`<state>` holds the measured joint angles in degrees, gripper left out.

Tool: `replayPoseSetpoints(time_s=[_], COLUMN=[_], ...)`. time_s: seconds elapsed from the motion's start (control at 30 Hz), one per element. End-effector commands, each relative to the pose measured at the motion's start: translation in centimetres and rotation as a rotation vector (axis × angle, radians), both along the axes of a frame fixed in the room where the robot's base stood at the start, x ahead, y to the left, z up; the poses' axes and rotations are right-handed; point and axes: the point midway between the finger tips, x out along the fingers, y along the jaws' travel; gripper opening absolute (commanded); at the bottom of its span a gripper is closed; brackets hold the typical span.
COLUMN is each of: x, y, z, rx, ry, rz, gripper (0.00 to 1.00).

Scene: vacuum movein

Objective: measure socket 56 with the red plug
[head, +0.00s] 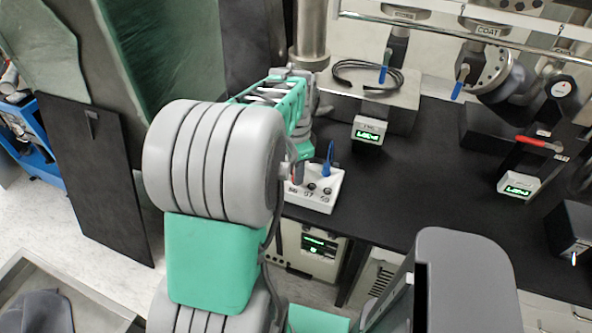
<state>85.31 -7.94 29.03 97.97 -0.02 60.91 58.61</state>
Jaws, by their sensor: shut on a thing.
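The white socket block (314,192) stands near the front edge of the black bench top. Its front carries small dark labels; the leftmost looks like 56. A blue plug (329,158) stands upright in the block at the right. My gripper (296,158) is over the left end of the block, mostly hidden by my own arm. The plug is at the socket 56 end. I cannot tell whether its tip is in the socket.
A small meter with a green display (368,131) stands behind the block; another meter (519,186) is at the right. A grey box (395,105) bears a coiled black cable (367,74). The middle of the black bench (430,185) is clear.

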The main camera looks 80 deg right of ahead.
Motion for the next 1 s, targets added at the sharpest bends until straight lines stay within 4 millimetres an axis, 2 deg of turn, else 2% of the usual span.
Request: replayPoseSetpoints(time_s=[0.6, 0.63, 0.9, 1.0], x=[0.0, 0.0, 0.01, 0.0], y=[-0.02, -0.04, -0.01, 0.0], z=[-0.92, -0.87, -0.88, -0.9], rx=[-0.001, -0.001, 0.0, 0.0], ry=[-0.001, 0.0, 0.0, 0.0], rz=[0.0, 0.0, 0.0, 0.0], gripper=[0.0, 0.25, 0.47, 0.49])
